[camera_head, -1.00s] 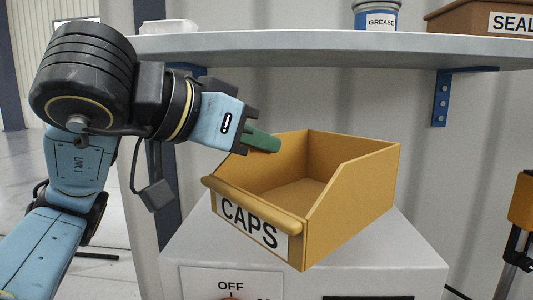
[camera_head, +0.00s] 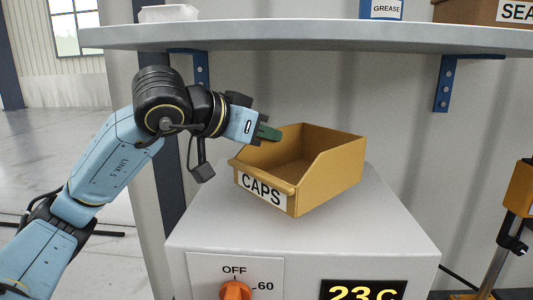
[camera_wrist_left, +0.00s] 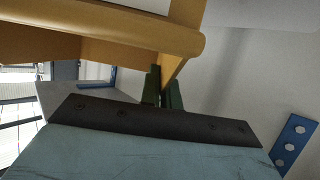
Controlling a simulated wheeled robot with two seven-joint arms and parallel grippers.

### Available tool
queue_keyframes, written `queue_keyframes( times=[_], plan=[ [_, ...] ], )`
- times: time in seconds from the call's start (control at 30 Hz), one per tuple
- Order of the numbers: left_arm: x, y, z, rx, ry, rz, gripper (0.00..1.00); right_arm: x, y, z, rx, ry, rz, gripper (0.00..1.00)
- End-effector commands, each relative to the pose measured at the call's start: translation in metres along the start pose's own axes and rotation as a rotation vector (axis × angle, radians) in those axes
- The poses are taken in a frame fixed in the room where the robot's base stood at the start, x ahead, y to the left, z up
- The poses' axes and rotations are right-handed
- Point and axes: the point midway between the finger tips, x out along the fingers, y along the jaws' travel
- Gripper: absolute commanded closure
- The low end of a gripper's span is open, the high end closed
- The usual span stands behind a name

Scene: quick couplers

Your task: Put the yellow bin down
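The yellow bin (camera_head: 333,181) with a CAPS label is upright over the top of a grey cabinet (camera_head: 210,222). I cannot tell whether its base touches the cabinet top. My left gripper (camera_head: 268,133) reaches in from the left at the bin's left rim. In the left wrist view its green fingers (camera_wrist_left: 163,88) straddle the bin's wall (camera_wrist_left: 172,68) and look closed on it. The fingertips are partly hidden by the bin. My right gripper is not in view.
The cabinet front has an orange dial (camera_head: 236,291) and a display (camera_head: 362,290). A grey shelf (camera_head: 320,36) on blue brackets (camera_head: 444,85) runs above, holding a GREASE can (camera_head: 386,9) and a brown box (camera_head: 480,10). An orange-topped stand (camera_head: 520,190) is at right.

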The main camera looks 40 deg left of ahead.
Motion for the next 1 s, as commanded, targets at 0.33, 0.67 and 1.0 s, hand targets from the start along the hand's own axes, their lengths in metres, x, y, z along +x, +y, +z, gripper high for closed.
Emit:
queue_keyframes(
  times=[0.33,0.67,1.0],
  plan=[
    [0.012,0.0,0.03,-0.002,0.001,0.001,1.0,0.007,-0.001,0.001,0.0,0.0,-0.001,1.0],
    [0.016,-0.003,0.032,-0.001,0.005,0.001,1.0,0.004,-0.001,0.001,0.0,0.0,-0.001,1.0],
    [0.018,-0.002,0.036,0.0,0.001,0.001,0.86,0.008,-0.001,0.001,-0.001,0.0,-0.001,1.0]
  ],
)
